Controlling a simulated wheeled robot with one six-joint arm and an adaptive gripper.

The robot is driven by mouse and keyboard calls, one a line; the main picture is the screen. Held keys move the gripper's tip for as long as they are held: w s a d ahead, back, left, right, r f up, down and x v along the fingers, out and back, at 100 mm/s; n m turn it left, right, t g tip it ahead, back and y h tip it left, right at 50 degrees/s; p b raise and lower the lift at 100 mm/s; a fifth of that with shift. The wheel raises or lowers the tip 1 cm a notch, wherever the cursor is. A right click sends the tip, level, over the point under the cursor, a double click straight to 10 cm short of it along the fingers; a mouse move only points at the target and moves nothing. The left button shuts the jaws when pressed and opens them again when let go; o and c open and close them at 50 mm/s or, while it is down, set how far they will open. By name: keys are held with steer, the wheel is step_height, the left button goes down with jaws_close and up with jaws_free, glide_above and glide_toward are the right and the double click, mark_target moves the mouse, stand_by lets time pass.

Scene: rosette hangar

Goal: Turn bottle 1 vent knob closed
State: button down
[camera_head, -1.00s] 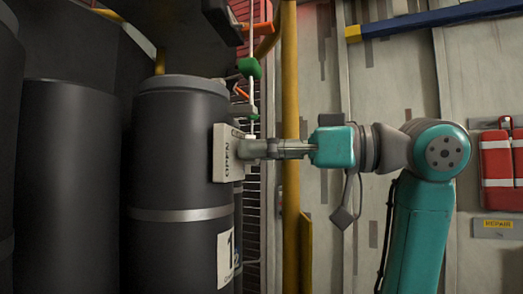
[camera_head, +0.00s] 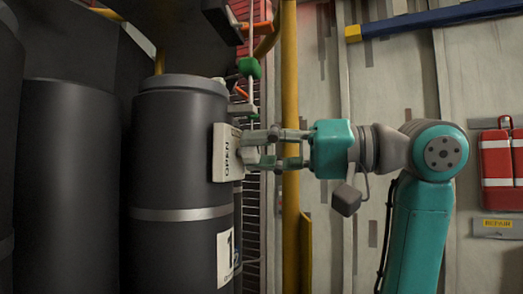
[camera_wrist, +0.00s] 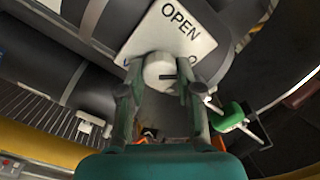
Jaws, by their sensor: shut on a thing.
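Bottle 1 (camera_head: 180,115) is a tall dark cylinder with a silver band and a white "1" label (camera_head: 225,257). A pale plate (camera_head: 222,165) marked "OPEN" is on its right side; it also shows, tilted, in the wrist view (camera_wrist: 172,28). The vent knob (camera_wrist: 160,72) is round and pale with a dark pointer line, in front of the plate. My gripper (camera_head: 250,147) reaches it from the right. In the wrist view my gripper (camera_wrist: 160,78) has one finger on each side of the knob and is shut on it. The fingers hide parts of the plate's other markings.
Another dark bottle (camera_head: 68,180) stands to the left. A green-handled valve (camera_head: 249,68) is above my gripper. A yellow vertical pole (camera_head: 290,70) stands behind my arm. A red case (camera_head: 497,165) hangs on the right wall.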

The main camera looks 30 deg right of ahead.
steer(key=m, duration=0.4)
steer(key=shift+m, duration=0.3)
steer(key=shift+f+m, duration=0.1)
steer(key=shift+m, duration=1.7)
steer(key=c, duration=0.8)
jaws_free()
steer(key=shift+d, duration=0.1)
steer(key=shift+o, duration=0.2)
steer(key=v, duration=1.2)
steer(key=shift+w, duration=0.1)
